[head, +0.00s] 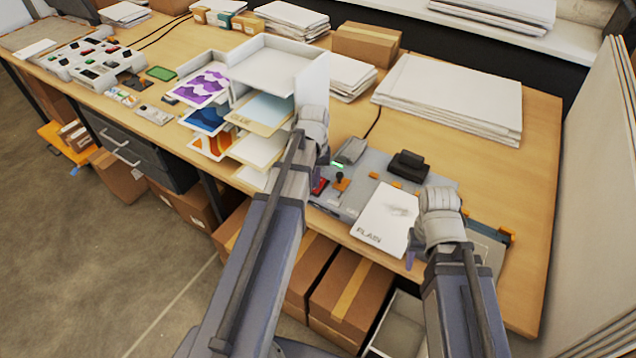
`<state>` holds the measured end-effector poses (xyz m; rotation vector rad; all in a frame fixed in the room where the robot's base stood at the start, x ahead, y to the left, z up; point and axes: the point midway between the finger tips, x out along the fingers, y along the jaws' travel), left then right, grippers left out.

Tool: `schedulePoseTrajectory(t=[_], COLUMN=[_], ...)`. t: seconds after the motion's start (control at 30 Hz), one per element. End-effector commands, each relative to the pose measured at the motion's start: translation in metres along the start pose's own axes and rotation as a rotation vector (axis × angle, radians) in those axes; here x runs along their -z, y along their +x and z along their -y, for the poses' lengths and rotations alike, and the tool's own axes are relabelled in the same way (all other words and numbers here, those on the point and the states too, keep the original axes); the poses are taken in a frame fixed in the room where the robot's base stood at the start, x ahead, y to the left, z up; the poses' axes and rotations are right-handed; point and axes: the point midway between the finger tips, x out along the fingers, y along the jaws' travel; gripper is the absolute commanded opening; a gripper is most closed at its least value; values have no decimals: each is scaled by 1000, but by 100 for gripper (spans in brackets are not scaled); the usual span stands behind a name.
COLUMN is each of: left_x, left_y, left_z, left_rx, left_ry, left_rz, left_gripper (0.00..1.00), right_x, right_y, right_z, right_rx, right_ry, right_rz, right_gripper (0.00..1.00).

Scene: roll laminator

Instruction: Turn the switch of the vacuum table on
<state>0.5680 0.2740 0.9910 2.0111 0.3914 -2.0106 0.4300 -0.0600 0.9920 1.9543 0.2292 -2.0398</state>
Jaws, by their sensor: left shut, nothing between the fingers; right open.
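The grey vacuum table (345,205) lies on the wooden bench at centre right. A small red part that looks like its switch (319,187) shows at its left edge, right beside my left arm; its position cannot be read. A small green light (337,164) and a black knob on an orange base (340,182) are near it. My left gripper (323,154) is just above this left end, shut and empty, its fingers mostly hidden by the wrist. My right gripper (411,252) is open at the right edge of a white card marked PLAIN (382,220) on the table.
A black block (409,166) stands at the table's back. White trays (277,68) and coloured print samples (202,86) are to the left. Paper stacks (450,95) lie behind. Tall white panels (590,190) stand at the right. Cardboard boxes (345,290) sit below the bench.

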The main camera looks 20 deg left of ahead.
Motion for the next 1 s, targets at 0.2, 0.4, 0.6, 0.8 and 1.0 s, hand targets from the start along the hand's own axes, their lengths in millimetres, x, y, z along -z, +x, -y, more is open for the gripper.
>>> schedulePoseTrajectory(t=[0.2, 0.4, 0.6, 0.8, 1.0], left_x=[0, 0, 0, 0, 0], left_y=[-19, -34, -50, -65, -68], left_z=[0, 0, 0, 0, 0], left_rx=[0, 0, 0, 0, 0], left_ry=[0, 0, 0, 0, 0], left_rz=[0, 1, 1, 1, 1], left_gripper=[0, 0, 0, 0, 0], right_x=[-1, -2, -3, -4, -4], right_y=[-19, -34, -49, -64, -68], right_z=[-2, -3, -5, -6, -6], right_rx=[0, 0, 0, 1, 1], right_ry=[-1, -1, -2, 1, 3], right_rz=[0, 0, 0, 0, 0], right_gripper=[50, 50, 50, 50, 50])
